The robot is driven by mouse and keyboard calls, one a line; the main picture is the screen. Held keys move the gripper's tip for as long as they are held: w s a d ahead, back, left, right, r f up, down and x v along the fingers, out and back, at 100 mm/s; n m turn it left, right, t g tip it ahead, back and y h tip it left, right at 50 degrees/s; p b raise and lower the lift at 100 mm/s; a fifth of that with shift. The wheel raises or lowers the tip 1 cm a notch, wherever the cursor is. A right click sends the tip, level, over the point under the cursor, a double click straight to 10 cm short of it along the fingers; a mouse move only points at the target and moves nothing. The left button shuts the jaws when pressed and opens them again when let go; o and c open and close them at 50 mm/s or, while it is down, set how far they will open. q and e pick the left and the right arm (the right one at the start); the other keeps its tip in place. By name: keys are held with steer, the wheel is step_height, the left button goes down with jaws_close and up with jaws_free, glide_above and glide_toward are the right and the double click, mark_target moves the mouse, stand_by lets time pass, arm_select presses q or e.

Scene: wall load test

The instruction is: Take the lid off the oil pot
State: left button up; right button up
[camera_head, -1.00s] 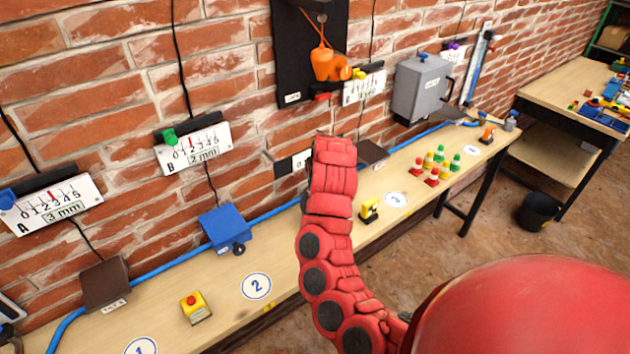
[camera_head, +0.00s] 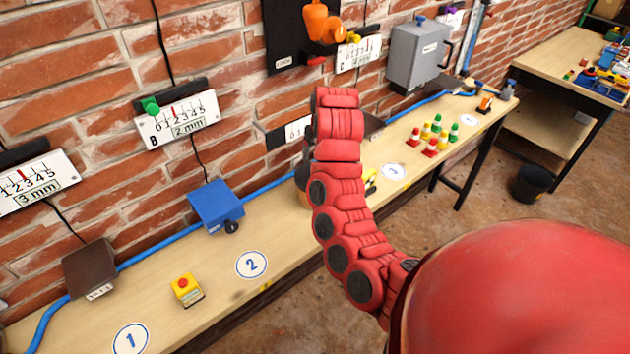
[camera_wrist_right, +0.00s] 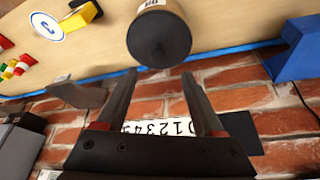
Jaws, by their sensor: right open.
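The oil pot (camera_wrist_right: 172,8) shows in the right wrist view as a tan round pot with a label. Its dark round lid (camera_wrist_right: 160,42) faces my camera and has a small knob in the middle. My right gripper (camera_wrist_right: 160,74) is open and empty, with its two fingers to either side of the view's middle and pointing toward the lid. I cannot tell how far the tips are from it. In the head view the pot (camera_head: 302,198) is mostly hidden behind my red right arm, and the right gripper is largely hidden too. My left gripper is not in view.
The pot stands on a long wooden bench (camera_head: 215,275) along a brick wall. A scale plate hangs behind the gripper.

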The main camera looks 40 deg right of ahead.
mark_target(302, 175)
steer(key=x, duration=0.3)
steer(key=shift+w+f+b, duration=0.1)
steer(key=shift+f+b, duration=0.1)
steer(key=shift+b, duration=0.2)
steer(key=p+x, duration=0.1)
steer(key=x, duration=0.1)
steer(key=p+x, duration=0.2)
steer(key=shift+d, duration=0.25)
steer(key=shift+w+f, duration=0.2)
steer(key=shift+f, duration=0.35)
steer(key=shift+c, duration=0.2)
jaws_close()
